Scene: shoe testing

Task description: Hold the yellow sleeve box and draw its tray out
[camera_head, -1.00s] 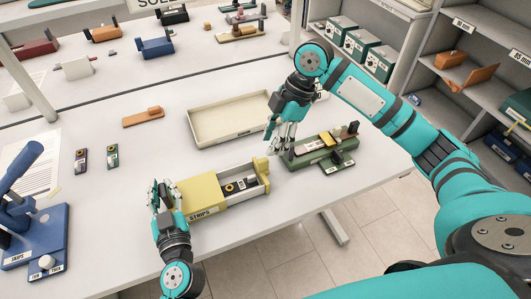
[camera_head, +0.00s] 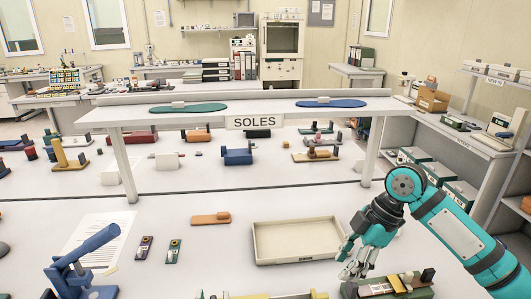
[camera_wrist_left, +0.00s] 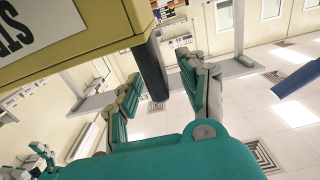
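The yellow sleeve box (camera_head: 250,296) is cut off by the bottom edge of the head view, so its tray is mostly hidden. The tray's yellow end piece (camera_head: 318,294) just shows. In the left wrist view the yellow sleeve (camera_wrist_left: 85,45) with its lettered label fills the upper left. My left gripper (camera_wrist_left: 165,95) is beside and below the sleeve there, fingers apart, with a dark upright piece showing between them. My right gripper (camera_head: 353,262) is above the table, right of the box, fingers slightly parted and empty.
A shallow beige tray (camera_head: 256,245) lies behind the box. A green fixture (camera_head: 410,287) stands below my right gripper. A blue press (camera_head: 85,265) stands at left. An orange piece (camera_head: 211,218) and two small tags (camera_head: 143,247) lie on the table. A raised SOLES shelf (camera_head: 215,119) stands behind.

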